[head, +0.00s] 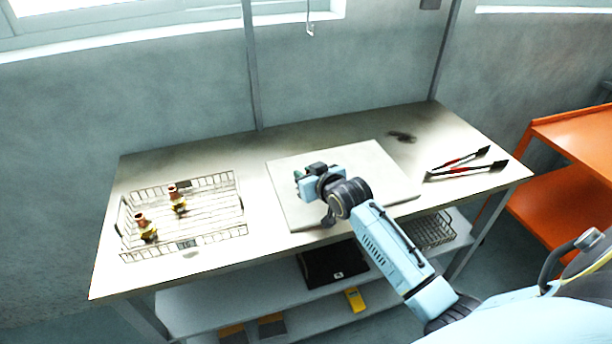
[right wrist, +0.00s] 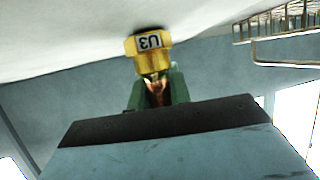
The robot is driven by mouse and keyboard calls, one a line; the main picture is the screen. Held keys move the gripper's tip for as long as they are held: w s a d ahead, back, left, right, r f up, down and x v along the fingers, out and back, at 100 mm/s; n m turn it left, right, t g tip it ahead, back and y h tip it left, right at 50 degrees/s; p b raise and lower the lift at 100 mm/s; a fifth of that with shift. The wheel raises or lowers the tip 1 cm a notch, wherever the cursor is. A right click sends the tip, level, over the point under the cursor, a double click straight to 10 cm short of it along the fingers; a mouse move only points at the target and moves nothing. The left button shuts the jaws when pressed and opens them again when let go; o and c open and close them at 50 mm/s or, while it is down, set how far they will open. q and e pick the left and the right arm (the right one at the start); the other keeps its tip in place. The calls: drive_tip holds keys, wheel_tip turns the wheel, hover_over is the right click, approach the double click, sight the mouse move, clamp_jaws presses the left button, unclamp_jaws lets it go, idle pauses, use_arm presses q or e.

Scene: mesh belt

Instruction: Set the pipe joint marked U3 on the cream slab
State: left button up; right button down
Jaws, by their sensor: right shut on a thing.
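The pipe joint marked U3 (right wrist: 150,60) is a brass-yellow fitting with a white label, held between the green fingers of my right gripper (right wrist: 158,92). In the head view my right gripper (head: 305,187) is over the left-middle part of the cream slab (head: 375,160), low over its surface. The arm and gripper hide the joint in that view. In the right wrist view the joint's yellow end is close to the pale slab surface (right wrist: 60,35); I cannot tell whether they touch. My left gripper is not in view.
A wire mesh tray (head: 215,236) at the table's left holds two copper-and-brass joints (head: 147,232) (head: 177,203). Red-and-black tongs (head: 465,171) lie right of the slab. A dark stain (head: 402,137) marks the table behind. An orange shelf (head: 570,145) stands at the right.

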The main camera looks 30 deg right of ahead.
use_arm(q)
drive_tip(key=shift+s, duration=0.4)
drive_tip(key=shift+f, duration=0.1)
use_arm(e)
drive_tip(key=shift+f, duration=0.1)
drive_tip(key=c, duration=1.3)
unclamp_jaws()
drive_tip(key=shift+f, duration=0.1)
drive_tip(key=shift+r, duration=0.2)
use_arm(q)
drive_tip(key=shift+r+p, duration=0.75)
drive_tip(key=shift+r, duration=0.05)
use_arm(e)
drive_tip(key=v, duration=1.2)
